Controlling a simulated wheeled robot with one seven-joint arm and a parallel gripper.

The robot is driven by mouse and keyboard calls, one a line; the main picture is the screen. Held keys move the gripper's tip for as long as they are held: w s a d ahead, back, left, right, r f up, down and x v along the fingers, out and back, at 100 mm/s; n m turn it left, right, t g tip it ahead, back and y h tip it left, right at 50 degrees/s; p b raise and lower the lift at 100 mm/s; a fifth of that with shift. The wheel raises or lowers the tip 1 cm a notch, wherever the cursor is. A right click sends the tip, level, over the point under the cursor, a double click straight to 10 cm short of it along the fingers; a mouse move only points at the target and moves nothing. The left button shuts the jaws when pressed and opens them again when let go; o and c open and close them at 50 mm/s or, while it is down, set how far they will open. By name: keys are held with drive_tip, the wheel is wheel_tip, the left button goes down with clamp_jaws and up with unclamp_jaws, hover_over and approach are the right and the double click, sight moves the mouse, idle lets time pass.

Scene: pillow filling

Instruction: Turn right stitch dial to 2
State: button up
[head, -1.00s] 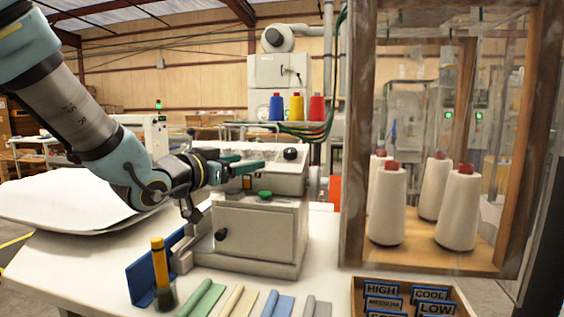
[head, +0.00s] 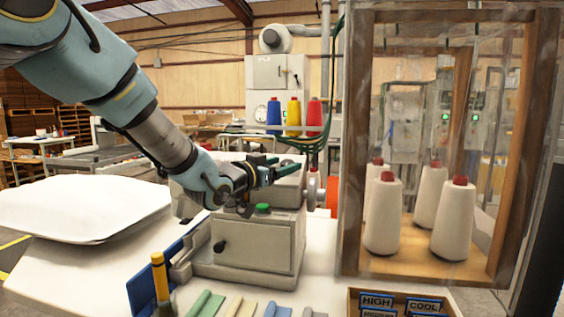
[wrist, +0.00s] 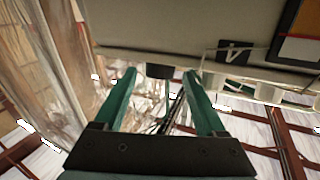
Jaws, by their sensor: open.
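The grey sewing machine (head: 262,240) stands on the white table, with a green button (head: 263,208) and a black knob low on its front. My gripper (head: 283,166) is at the right part of its upper housing, with its green fingers spread. In the wrist view the open fingers point at the housing's pale face (wrist: 140,32). A short black knob (wrist: 160,71), apparently the right stitch dial, shows between the fingertips; contact is unclear. A dark "4" label (wrist: 235,51) is on the face beside it. The dial's pointer cannot be read, and the gripper hides the dial in the head view.
A wood-framed clear case (head: 349,150) with white thread cones stands close on the right. A white pillow (head: 80,207) lies at the left. Fabric rolls, a yellow-topped tool (head: 158,272) and a label tray (head: 353,300) are in front.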

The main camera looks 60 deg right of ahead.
drive_tip(key=shift+c, duration=0.3)
clamp_jaws()
idle(0.3)
